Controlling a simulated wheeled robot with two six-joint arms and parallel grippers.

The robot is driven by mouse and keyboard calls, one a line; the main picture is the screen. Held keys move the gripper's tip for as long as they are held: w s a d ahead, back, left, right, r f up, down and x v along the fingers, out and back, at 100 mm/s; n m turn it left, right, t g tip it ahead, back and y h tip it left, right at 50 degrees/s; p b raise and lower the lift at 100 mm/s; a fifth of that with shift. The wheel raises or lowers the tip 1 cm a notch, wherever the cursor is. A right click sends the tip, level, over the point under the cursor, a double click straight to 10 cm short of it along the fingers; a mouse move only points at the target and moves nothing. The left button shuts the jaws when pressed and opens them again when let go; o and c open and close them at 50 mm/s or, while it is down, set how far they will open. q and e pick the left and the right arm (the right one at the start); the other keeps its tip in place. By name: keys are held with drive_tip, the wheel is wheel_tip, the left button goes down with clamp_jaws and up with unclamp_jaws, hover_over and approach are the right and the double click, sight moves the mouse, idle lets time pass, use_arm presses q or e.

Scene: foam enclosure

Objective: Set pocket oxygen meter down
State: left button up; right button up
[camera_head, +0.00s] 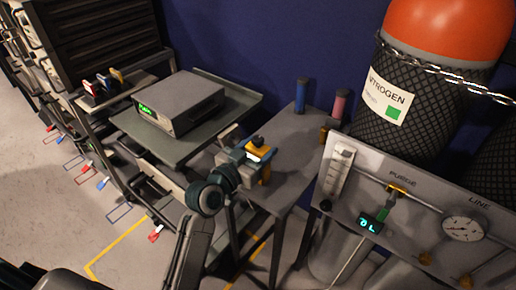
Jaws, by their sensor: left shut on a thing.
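The pocket oxygen meter (259,151) appears to be the small yellow block with a pale face and a dark top, near the middle of the view. My left gripper (254,163) is shut on it, with the arm reaching up from the bottom. The gripper and meter are over the left part of a narrow grey table (290,147). I cannot tell whether the meter touches the tabletop. The fingers partly hide the meter's lower part. My right gripper is not in view.
A grey box with a green display (180,102) sits on a tray shelf (232,91) to the left. Blue (300,96) and pink (340,104) cylinders stand at the table's back. A purge panel (415,215) and nitrogen cylinder (405,95) stand right. The table's middle is clear.

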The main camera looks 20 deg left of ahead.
use_arm(q)
drive_tip(key=o, duration=1.5)
